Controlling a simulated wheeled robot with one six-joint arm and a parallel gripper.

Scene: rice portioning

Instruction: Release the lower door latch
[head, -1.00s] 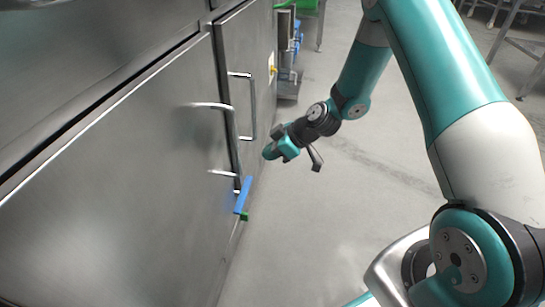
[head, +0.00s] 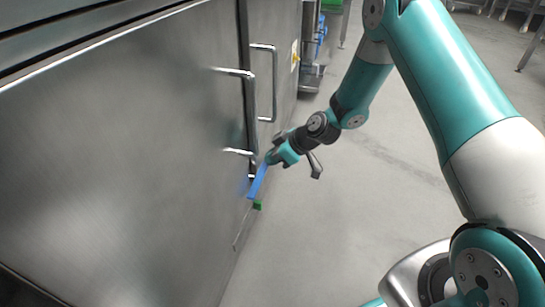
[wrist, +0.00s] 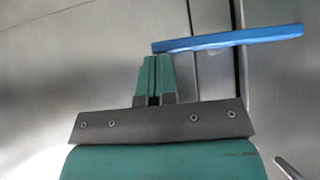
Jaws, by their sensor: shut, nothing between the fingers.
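The lower door latch has a blue lever (head: 258,182) at the edge of the steel door (head: 130,150), below the long door handle (head: 252,110). In the wrist view the blue lever (wrist: 230,40) reaches from the gripper tips out to the right across the door seam. My gripper (wrist: 153,62) is shut and empty, its green fingertips at the lever's left end; whether they touch it I cannot tell. In the head view my gripper (head: 270,158) is beside the upper end of the lever.
A second handle (head: 270,82) is on the neighbouring steel panel. A small green piece (head: 257,204) sits just below the lever. The grey floor (head: 370,220) right of the door is open. Metal frames stand at the back.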

